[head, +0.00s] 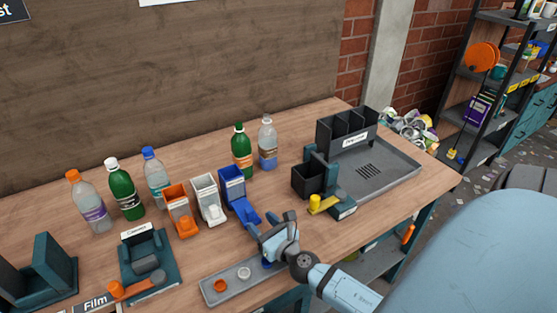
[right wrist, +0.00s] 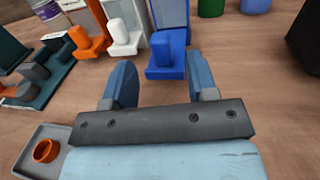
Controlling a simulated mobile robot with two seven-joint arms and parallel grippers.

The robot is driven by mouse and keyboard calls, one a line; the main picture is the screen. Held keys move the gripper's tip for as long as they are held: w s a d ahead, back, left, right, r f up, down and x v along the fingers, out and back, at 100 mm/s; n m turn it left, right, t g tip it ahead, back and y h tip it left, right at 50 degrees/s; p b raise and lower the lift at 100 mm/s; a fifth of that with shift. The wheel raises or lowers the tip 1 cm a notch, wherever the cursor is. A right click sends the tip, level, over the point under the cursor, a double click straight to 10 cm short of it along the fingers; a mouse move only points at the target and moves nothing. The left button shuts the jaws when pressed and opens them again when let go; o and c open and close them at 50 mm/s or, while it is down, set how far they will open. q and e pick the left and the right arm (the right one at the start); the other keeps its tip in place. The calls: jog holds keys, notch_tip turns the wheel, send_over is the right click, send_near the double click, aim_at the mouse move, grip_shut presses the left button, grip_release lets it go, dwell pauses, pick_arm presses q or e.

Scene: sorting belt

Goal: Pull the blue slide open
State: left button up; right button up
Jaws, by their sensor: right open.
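The blue slide (head: 246,211) sticks out at the foot of a blue-framed dispenser (head: 233,180) on the wooden bench. In the right wrist view the blue slide (right wrist: 167,68) has an upright knob (right wrist: 161,48) and lies just beyond the fingertips, a little right of the middle of the gap. My right gripper (head: 271,221) is open and empty, close in front of the blue slide; it also shows in the right wrist view (right wrist: 158,72). I cannot tell whether a finger touches the slide. My left gripper is not in view.
White (head: 206,200) and orange (head: 181,210) dispensers stand left of the blue one. Several bottles stand behind. A grey tray (head: 222,292) with small caps lies near the front edge. A black bin (head: 308,180) and yellow-knobbed device (head: 330,205) stand to the right.

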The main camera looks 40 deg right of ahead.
jog(key=s, duration=0.2)
jog(key=s+b, duration=0.1)
jog(key=s, duration=0.1)
jog(key=s+b, duration=0.1)
jog(key=s, duration=0.1)
jog(key=shift+s+a+f, duration=0.15)
jog(key=shift+s+a, duration=0.1)
jog(key=shift+s, duration=0.75)
